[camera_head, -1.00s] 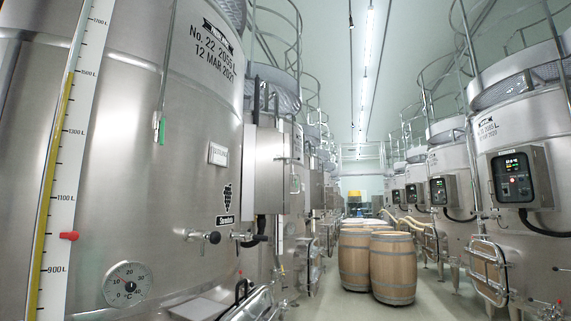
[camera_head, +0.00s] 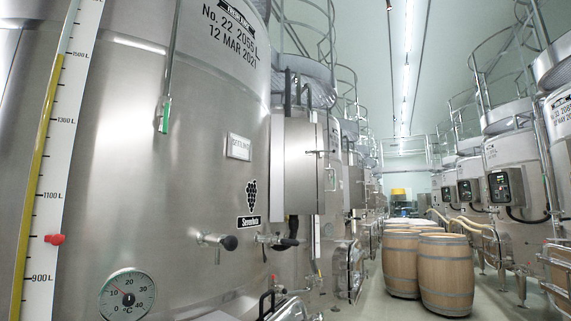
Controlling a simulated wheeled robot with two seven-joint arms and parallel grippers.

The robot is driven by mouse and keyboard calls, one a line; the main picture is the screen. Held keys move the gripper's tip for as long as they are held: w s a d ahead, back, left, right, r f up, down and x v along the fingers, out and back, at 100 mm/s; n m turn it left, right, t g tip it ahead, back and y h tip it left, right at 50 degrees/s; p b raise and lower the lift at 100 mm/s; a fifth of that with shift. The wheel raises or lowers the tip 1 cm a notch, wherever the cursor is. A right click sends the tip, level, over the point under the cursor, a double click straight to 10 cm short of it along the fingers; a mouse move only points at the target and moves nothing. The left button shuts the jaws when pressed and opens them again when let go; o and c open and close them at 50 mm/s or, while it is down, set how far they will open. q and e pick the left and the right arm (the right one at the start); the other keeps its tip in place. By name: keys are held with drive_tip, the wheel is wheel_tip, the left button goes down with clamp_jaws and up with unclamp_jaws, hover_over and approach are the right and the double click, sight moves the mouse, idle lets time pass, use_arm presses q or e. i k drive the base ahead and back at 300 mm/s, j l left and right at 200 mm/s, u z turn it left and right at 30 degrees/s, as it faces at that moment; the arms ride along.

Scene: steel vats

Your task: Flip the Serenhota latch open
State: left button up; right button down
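The steel vat (camera_head: 150,150) fills the left side of the head view. A black grape emblem and a black label (camera_head: 249,221) reading something like "Serenhota" are on its wall. Below the label, a black-ended tap (camera_head: 215,241) sticks out, with a second black-handled fitting (camera_head: 277,241) to its right. A metal hatch fitting with a black and red handle (camera_head: 267,303) shows at the bottom edge, mostly cut off. I cannot tell which of these is the latch or whether it is open. Neither of my grippers is in view.
A round thermometer (camera_head: 127,296) and a level scale (camera_head: 58,150) are on the vat's left part. Wooden barrels (camera_head: 446,275) stand in the aisle to the right. More steel vats (camera_head: 515,165) line the right side. Some bare floor (camera_head: 385,308) shows before the barrels.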

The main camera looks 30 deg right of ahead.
sight(308, 151)
drive_tip(key=i+l+u, duration=0.15)
drive_tip(key=l, duration=0.55)
drive_tip(key=i+l+u, duration=0.1)
drive_tip(key=l, duration=0.6)
drive_tip(key=i+l+u, duration=0.15)
drive_tip(key=l, duration=0.6)
drive_tip(key=i+l+u, duration=0.15)
drive_tip(key=l, duration=0.55)
drive_tip(key=k, duration=0.05)
